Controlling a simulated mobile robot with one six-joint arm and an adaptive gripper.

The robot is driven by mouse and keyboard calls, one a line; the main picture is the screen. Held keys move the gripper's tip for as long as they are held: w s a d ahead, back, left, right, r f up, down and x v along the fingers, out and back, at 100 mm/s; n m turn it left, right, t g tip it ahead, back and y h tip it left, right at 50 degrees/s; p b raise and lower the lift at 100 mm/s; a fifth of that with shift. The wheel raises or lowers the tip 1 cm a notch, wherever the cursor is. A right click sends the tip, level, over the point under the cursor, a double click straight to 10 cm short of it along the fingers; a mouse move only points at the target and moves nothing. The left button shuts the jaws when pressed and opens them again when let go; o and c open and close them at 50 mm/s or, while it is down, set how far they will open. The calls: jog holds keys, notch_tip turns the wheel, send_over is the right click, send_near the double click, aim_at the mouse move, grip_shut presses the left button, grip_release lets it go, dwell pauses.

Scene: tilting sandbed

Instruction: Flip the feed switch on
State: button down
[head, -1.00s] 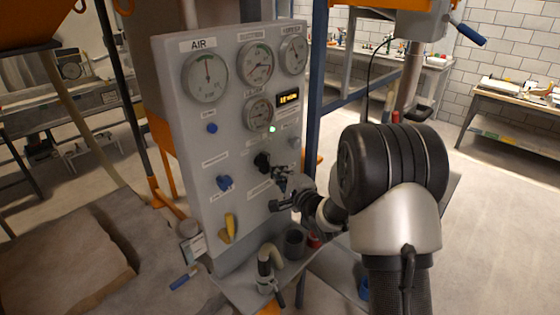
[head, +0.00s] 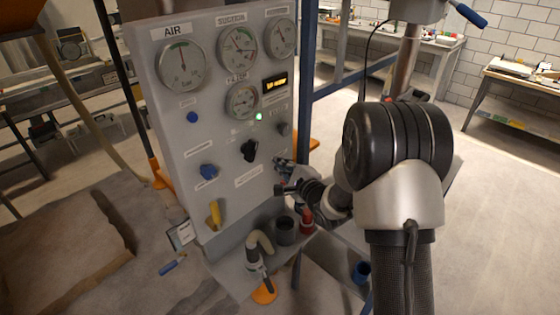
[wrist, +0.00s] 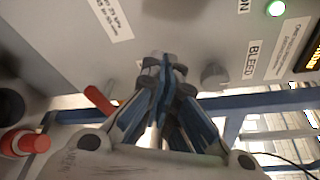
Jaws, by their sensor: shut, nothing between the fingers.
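The grey control panel (head: 185,95) stands in front of me in the head view. My gripper (head: 283,177) is at the panel's lower right edge, right of and below the black knob (head: 250,150). In the wrist view my gripper (wrist: 163,66) is shut and empty, its tips in front of the panel face. A red lever (wrist: 98,98) sticks out left of the fingers there. A grey knob (wrist: 214,74) by the BLEED label is right of the tips. I cannot read a feed label, so I cannot tell which control is the feed switch.
A green lamp (head: 259,117) is lit. A hose nozzle (head: 259,252), a dark cup (head: 286,231) and a red item (head: 307,221) stand below.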

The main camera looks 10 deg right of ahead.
jog(key=s+r, duration=0.1)
jog(key=s, duration=0.6)
jog(key=shift+s+d+r, duration=0.25)
jog(key=shift+s+r, duration=0.05)
jog(key=shift+s, duration=0.1)
jog(key=s+d+r+n+g+h+b, duration=0.2)
jog(key=s+n+g+h, duration=0.1)
jog(key=s+n, duration=0.25)
jog(key=s+d+r+n+g+h+b, duration=0.2)
jog(key=s+r+n+h, duration=0.1)
jog(key=s+n, duration=0.3)
jog(key=s+a+f+n+g+b, duration=0.1)
jog(key=s+a+n+g, duration=0.1)
jog(key=s, duration=1)
jog(key=s+a+f+n+g+b, duration=0.1)
jog(key=s+n, duration=0.5)
jog(key=s, duration=0.6)
jog(key=a+g, duration=0.1)
jog(key=g, duration=0.1)
jog(key=shift+s+f+g+y+b, duration=0.3)
jog(key=shift+s+f+g+y, duration=0.05)
jog(key=shift+f+g+y, duration=0.05)
